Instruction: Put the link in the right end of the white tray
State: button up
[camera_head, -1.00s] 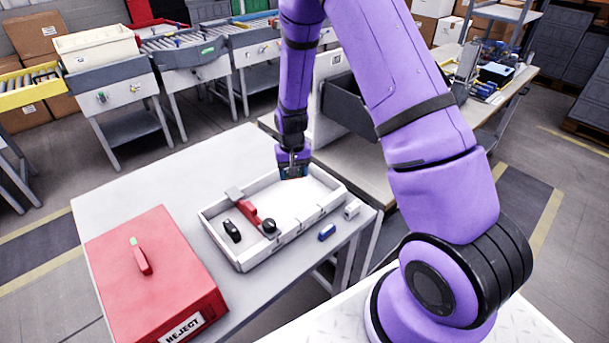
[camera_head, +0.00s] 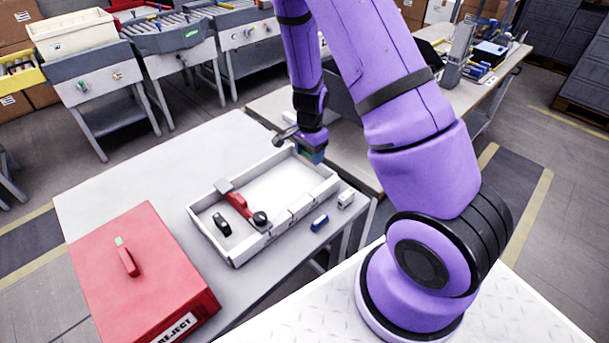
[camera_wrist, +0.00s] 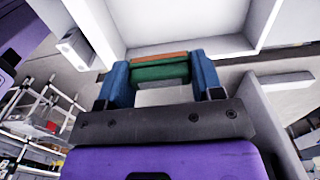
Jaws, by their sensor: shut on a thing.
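The white tray (camera_head: 268,243) lies on the grey table, its right half bare inside. My gripper (camera_head: 314,154) is at the tray's far right side, seemingly above the rim; the exact height is hard to tell. In the wrist view my gripper (camera_wrist: 161,78) has its blue fingers shut on a green piece with an orange-brown edge, which I take for the link (camera_wrist: 160,73). The tray's white floor and walls (camera_wrist: 232,46) show just beyond it. In the head view the link cannot be told apart from the fingertips.
In the tray's left part lie a black piece (camera_head: 221,224), a red-handled tool (camera_head: 241,207) and a black knob (camera_head: 260,218). A blue piece (camera_head: 319,222) and a white piece (camera_head: 346,198) lie in front of the tray. A red reject box (camera_head: 140,275) stands left.

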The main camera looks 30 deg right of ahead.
aim_at(309, 180)
notch_tip(309, 180, down, 9)
dwell(0.5)
jog(key=shift+f, duration=0.1)
jog(key=o, duration=0.9)
